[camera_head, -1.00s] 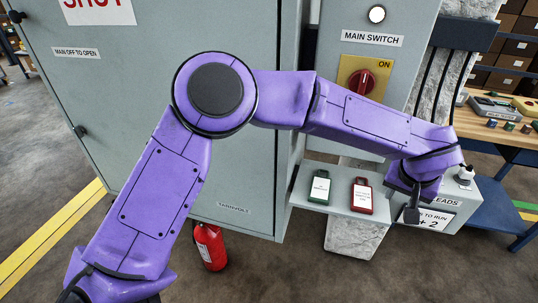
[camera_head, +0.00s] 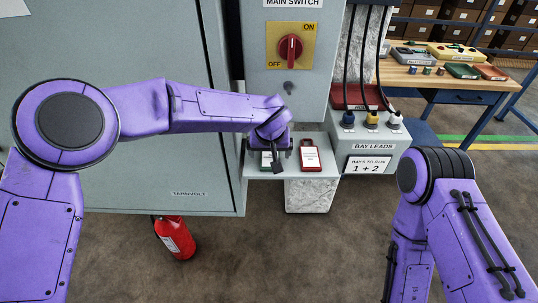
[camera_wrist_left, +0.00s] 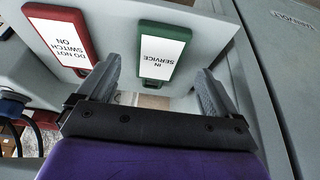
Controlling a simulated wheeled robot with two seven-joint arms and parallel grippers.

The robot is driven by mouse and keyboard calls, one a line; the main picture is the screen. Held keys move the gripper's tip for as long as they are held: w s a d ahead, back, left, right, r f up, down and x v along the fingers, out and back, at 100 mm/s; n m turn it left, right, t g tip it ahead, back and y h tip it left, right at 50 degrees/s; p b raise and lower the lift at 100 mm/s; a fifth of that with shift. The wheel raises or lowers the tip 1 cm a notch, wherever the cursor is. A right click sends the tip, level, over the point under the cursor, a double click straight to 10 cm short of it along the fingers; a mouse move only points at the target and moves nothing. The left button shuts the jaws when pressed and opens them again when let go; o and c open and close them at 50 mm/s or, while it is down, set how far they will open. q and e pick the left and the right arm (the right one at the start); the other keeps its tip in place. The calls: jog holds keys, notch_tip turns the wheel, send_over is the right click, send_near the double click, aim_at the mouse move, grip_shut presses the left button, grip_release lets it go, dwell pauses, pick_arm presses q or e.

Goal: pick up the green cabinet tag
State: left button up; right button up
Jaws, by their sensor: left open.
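The green cabinet tag (camera_head: 265,161) lies on a small grey shelf below the main switch, partly hidden by my left gripper in the head view. In the left wrist view the green tag (camera_wrist_left: 160,52) shows its white "IN SERVICE" label. My left gripper (camera_head: 276,162) is open just above the shelf by the tag. In the left wrist view its two fingers (camera_wrist_left: 158,82) point towards the tag's near end, one to each side, with nothing between them that I can see held. My right arm shows at lower right, but its gripper is out of view.
A red tag (camera_head: 311,157) lies beside the green one, labelled "DO NOT SWITCH ON" in the left wrist view. The grey cabinet door (camera_head: 130,165) stands left of the shelf. The bay leads box (camera_head: 373,150) is to the right. A fire extinguisher (camera_head: 175,238) stands below.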

aim_at(270, 157)
pick_arm(q)
jog(key=x, duration=0.2)
jog(key=shift+w+d+f, duration=0.1)
jog(key=shift+f, duration=0.2)
jog(key=shift+w+f, duration=0.2)
jog(key=shift+f, duration=0.1)
jog(key=c, duration=1.1)
jog(key=shift+c, duration=0.2)
jog(key=shift+r+b, duration=0.15)
jog(key=shift+b, duration=0.15)
jog(key=s+b, duration=0.4)
jog(key=s, duration=1.4)
jog(key=shift+r, duration=0.2)
